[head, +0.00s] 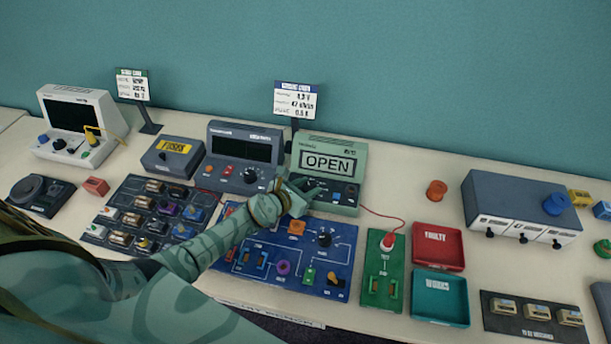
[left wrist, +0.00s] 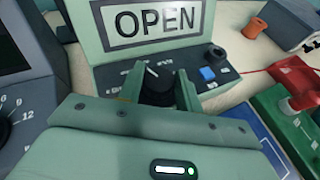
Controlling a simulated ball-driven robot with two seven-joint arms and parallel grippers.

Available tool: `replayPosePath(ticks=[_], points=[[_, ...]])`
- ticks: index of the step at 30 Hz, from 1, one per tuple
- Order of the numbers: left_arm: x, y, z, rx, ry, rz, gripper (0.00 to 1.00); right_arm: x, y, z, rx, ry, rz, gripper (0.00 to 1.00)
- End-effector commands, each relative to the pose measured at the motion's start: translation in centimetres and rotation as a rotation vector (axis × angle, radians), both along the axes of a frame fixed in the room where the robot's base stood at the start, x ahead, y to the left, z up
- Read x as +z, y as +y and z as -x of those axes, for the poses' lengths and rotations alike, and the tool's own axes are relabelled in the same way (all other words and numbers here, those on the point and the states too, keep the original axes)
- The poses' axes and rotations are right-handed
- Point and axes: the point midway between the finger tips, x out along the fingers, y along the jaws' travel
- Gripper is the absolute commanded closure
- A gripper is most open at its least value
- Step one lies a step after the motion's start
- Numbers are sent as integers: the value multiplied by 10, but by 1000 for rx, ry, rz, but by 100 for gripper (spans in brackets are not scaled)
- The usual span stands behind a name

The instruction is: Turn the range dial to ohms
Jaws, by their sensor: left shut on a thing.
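The green meter (head: 331,147) stands on the table right of centre in the head view, its screen reading OPEN. It fills the top of the left wrist view (left wrist: 120,50). Its dark round range dial (left wrist: 157,88) has a white pointer line aimed up and to the left. The labels around the dial are too small or covered to read. My left gripper (head: 305,192) reaches the meter's front panel. In the left wrist view its two green fingers (left wrist: 160,82) are on either side of the dial, shut on it. My right gripper is not in view.
A dark power supply (head: 243,150) stands close left of the meter. A blue circuit board (head: 338,262) lies below my left arm. A green probe block (head: 382,285) with a red plug and wire is to the right, beside red (head: 439,232) and teal (head: 420,310) trays.

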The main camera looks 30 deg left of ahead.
Motion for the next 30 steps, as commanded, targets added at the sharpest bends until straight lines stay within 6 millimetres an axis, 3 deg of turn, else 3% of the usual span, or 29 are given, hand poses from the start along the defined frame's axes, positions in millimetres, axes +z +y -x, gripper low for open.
replayPosePath(ticks=[1,9,25,26,27,28,30], points=[[5,-2,0,28,2,4,88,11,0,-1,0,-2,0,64],[1,-1,0,131,0,-3,88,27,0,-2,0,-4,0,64],[-1,-1,0,159,0,-1,88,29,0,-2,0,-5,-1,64],[-1,-1,0,159,0,-1,60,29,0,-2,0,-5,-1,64],[-1,-1,0,159,0,-1,49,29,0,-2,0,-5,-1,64],[-1,-1,0,159,0,-1,44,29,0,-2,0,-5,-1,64],[-1,-1,0,159,0,-1,44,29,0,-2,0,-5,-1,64]])
